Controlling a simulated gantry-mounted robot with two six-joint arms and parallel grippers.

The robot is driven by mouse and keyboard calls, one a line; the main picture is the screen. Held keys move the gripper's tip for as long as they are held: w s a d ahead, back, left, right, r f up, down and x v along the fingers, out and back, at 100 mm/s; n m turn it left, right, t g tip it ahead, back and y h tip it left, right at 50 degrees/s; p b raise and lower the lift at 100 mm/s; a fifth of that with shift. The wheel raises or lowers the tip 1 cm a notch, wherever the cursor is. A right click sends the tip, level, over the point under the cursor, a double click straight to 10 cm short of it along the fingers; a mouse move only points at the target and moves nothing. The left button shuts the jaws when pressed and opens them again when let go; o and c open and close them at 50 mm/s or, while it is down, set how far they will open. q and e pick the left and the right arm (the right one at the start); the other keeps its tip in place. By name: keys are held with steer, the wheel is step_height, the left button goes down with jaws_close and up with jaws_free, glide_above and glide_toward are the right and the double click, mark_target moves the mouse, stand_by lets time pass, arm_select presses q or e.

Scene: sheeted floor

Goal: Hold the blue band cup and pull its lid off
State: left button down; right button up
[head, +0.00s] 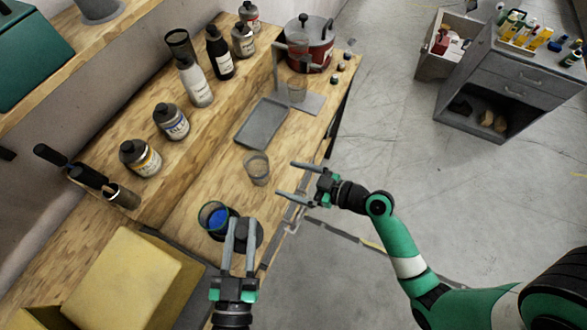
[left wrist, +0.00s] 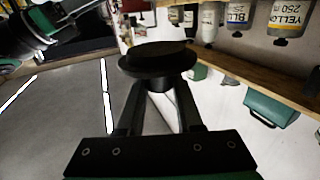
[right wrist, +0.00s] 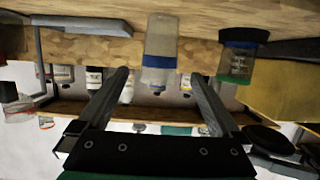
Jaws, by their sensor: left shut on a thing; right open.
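A see-through cup (head: 211,219) with a greenish rim and blue in it stands near the table's front left, its mouth uncovered; it also shows in the right wrist view (right wrist: 237,66). My left gripper (head: 241,226) is shut on the stem of a black round lid (left wrist: 157,62), held beside this cup. The gap between lid and cup cannot be told. My right gripper (head: 284,179) is open and empty, its fingers pointing toward a clear cup (head: 257,170). In the right wrist view a blue strip shows on or through the clear cup (right wrist: 160,52).
A grey tray (head: 262,124) lies behind the clear cup. A yellow box (head: 125,285) stands at the front left.

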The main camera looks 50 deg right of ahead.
arm_select(q)
steer(key=shift+s+d+r, duration=0.1)
steer(key=shift+s+d, duration=0.15)
arm_select(e)
steer(key=shift+s+d+r, duration=0.1)
steer(key=shift+s+r, duration=0.1)
steer(key=shift+s, duration=0.2)
arm_select(q)
steer(key=shift+w, duration=0.1)
arm_select(e)
steer(key=shift+w, duration=0.1)
